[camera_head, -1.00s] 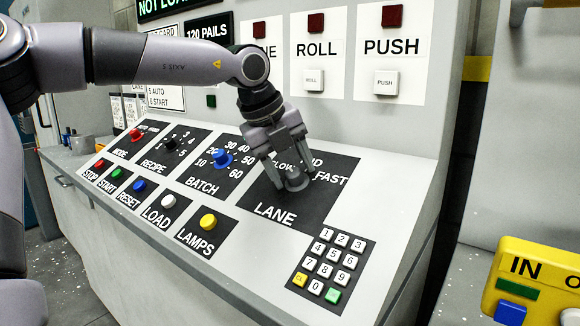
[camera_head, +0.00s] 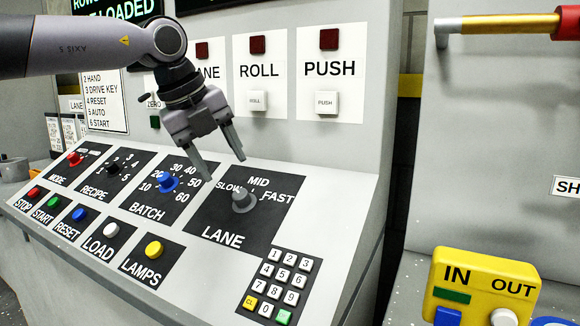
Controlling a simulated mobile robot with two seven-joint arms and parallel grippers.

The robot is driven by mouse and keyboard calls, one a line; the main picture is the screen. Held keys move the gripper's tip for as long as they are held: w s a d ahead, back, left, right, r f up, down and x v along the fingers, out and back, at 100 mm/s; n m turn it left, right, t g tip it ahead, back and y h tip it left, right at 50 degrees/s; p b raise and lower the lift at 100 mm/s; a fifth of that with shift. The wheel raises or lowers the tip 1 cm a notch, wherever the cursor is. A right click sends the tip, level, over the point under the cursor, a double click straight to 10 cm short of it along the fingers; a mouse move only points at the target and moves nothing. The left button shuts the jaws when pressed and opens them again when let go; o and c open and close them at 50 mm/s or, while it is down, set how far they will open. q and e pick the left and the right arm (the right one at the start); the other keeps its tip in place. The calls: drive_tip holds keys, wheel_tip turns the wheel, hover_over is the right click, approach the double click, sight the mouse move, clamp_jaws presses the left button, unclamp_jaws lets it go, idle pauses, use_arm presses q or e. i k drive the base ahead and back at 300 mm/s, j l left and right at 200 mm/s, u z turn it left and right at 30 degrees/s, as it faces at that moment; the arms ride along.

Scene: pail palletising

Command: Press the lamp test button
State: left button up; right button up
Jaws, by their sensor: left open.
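The lamp test button is a yellow round button (camera_head: 154,250) on the black square marked LAMPS, in the front row of the sloped console. My left gripper (camera_head: 224,168) is open and empty. Its fingers point down above the upper edge of the LANE panel, up and to the right of the yellow button and apart from it. The grey LANE knob (camera_head: 244,199) stands clear below the fingertips. My right gripper is not in view.
The LOAD button (camera_head: 112,230) sits just left of the yellow one, and the blue BATCH knob (camera_head: 167,182) above it. A keypad (camera_head: 279,288) lies to the right. A yellow IN/OUT box (camera_head: 480,290) stands at the lower right.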

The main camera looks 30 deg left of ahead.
sight(155, 249)
drive_tip(key=k+j, duration=0.1)
drive_tip(key=k, duration=0.4)
drive_tip(key=k+j, duration=0.1)
drive_tip(key=k, duration=0.4)
